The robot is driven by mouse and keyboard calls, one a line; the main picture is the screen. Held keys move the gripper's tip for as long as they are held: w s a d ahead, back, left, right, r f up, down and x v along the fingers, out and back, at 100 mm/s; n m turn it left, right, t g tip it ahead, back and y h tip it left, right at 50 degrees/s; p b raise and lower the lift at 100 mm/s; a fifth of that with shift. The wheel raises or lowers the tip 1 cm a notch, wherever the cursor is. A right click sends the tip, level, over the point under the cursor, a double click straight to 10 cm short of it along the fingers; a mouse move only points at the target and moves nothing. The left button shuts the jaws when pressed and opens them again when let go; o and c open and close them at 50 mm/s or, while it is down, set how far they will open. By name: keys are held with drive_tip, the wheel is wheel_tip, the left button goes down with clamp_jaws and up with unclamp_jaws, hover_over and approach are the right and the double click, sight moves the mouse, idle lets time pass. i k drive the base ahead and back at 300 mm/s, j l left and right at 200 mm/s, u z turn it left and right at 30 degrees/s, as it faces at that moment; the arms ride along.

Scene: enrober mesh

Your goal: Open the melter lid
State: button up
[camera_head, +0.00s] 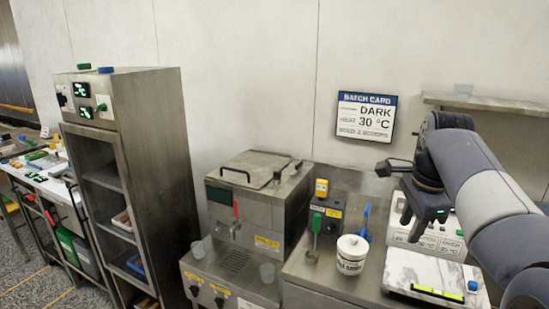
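The melter (232,205) is a steel box on the counter at the middle of the view. Its flat steel lid (252,166) lies shut on top, with dark handle-like parts at its left (235,174) and right (284,171). A red-handled tap (235,212) sits on its front. My gripper (408,230) points down at the right, over the white appliances and well apart from the lid. Its two dark fingers look spread, with nothing visible between them.
A yellow-capped bottle, a dark control box (327,214), a green-handled tool, a blue tool and a white tub (351,254) stand between melter and gripper. A tall cabinet (152,170) stands left; a wall shelf (487,101) is right.

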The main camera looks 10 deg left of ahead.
sight(249, 169)
drive_tip(key=i+j+z, duration=0.2)
drive_tip(key=j, duration=0.35)
drive_tip(key=i+j+z, duration=0.2)
drive_tip(key=j, duration=0.35)
drive_tip(key=j+z, duration=0.2)
drive_tip(key=j, duration=0.4)
drive_tip(key=i+j+z, duration=0.2)
drive_tip(key=j, duration=2.35)
